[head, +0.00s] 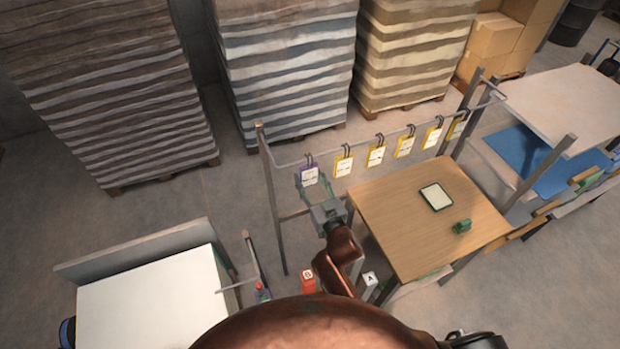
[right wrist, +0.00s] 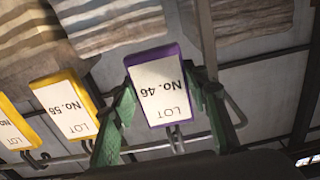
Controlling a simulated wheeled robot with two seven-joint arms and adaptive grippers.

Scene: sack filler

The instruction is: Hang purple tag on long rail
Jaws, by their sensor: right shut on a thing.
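The purple tag (head: 309,176), with a white label, is at the left end of the long grey rail (head: 390,137). My right gripper (head: 315,188) is shut on it from the front. In the right wrist view the purple tag (right wrist: 160,88) reads "No. 46", upside down, between the green fingers. Its grey hook (right wrist: 174,138) meets the line of the rail; I cannot tell whether it is over the bar or just in front. My left gripper is not in view.
Several yellow tags, the nearest one (head: 343,165) just right of the purple tag, hang along the rail. A wooden table (head: 400,220) with a tablet (head: 436,197) and a green block (head: 462,227) stands below. A post (head: 270,190) bounds the rail's left end.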

